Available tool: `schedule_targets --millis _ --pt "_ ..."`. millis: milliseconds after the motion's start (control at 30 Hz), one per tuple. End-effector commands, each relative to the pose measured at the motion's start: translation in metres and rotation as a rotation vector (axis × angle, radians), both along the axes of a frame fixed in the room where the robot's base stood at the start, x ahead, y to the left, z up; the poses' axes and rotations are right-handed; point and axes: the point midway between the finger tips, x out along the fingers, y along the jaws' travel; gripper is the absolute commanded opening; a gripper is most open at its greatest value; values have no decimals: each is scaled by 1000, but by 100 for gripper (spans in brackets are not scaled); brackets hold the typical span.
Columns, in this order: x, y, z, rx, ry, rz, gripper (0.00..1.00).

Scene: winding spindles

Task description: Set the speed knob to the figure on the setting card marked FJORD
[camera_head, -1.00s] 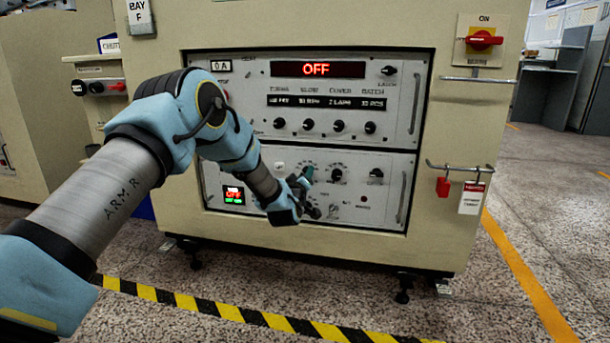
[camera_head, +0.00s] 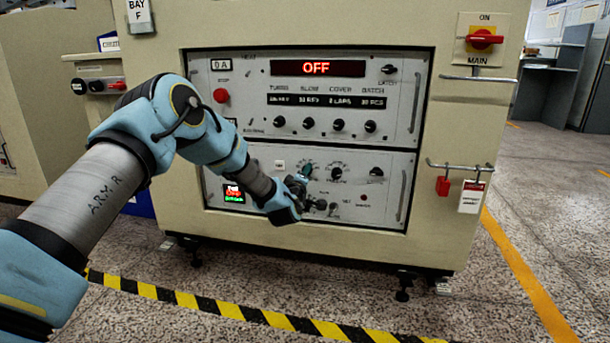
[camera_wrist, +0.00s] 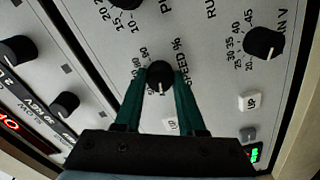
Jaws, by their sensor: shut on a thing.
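In the head view my gripper (camera_head: 302,178) is at the lower panel (camera_head: 390,215), and the knob is largely hidden there. No card with the word FJORD is legible in either view.
A black knob (camera_wrist: 264,43) with a scale sits to the right in the wrist view, with a white push button (camera_wrist: 250,102) near it. The head view shows a red stop button (camera_head: 221,95), a red display (camera_head: 317,68) reading OFF, and a hanging tag (camera_head: 472,198).

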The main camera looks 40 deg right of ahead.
Motion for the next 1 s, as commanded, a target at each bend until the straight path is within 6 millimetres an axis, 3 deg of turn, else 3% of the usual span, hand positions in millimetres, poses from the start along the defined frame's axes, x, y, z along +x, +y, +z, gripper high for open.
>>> schedule_targets --millis 167,200,433,767,1000 --pt "0 0 -1 1 2 2 0" --pt "1 0 -1 0 1 1 42" --pt "0 0 0 1 0 0 68" --pt "-2 3 1 1 0 0 69" --pt "-22 35 3 4 1 -1 69"
